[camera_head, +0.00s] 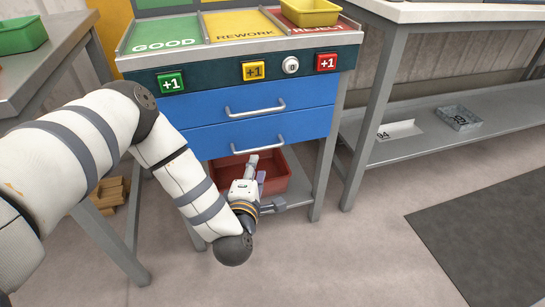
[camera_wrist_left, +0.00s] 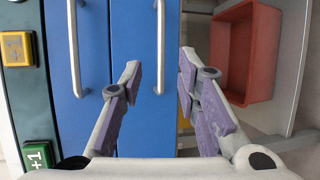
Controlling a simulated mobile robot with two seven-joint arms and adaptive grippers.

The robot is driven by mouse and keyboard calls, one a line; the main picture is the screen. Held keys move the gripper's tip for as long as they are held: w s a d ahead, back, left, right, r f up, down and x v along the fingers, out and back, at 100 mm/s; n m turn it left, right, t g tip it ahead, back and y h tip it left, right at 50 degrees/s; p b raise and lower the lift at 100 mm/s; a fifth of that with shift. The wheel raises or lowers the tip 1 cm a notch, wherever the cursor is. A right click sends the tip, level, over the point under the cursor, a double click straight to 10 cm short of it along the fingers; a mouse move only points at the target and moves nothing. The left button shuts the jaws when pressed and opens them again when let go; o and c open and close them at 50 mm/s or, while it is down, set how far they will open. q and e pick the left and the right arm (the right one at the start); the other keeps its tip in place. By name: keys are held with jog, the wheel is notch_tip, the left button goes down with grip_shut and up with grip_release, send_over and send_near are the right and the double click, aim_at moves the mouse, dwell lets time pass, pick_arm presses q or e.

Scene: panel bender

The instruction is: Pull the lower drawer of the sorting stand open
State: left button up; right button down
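The sorting stand has two blue drawers, both with fronts flush. The lower drawer (camera_head: 210,144) has a silver bar handle (camera_head: 257,143). My left gripper (camera_head: 257,167) is in front of the stand, just below that handle in the head view. In the left wrist view, turned sideways, the lower drawer (camera_wrist_left: 135,125) shows with its handle (camera_wrist_left: 160,50) between the two spread purple-padded fingers of my left gripper (camera_wrist_left: 158,68). The gripper is open and empty; I cannot tell how far the handle is from the fingertips. My right gripper is not in view.
The upper drawer (camera_head: 205,106) with its own handle (camera_head: 255,109) is directly above. A red bin (camera_head: 278,172) sits on the stand's lower shelf, behind my gripper. Grey tables stand at both sides. The floor (camera_head: 330,255) in front is clear, with a dark mat (camera_head: 490,240) at right.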

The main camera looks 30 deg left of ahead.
aim_at(260, 149)
pick_arm(q)
jog(key=b+x, duration=0.1)
jog(key=x, duration=1)
jog(key=shift+b, duration=0.35)
grip_shut()
jog(key=shift+r, duration=0.1)
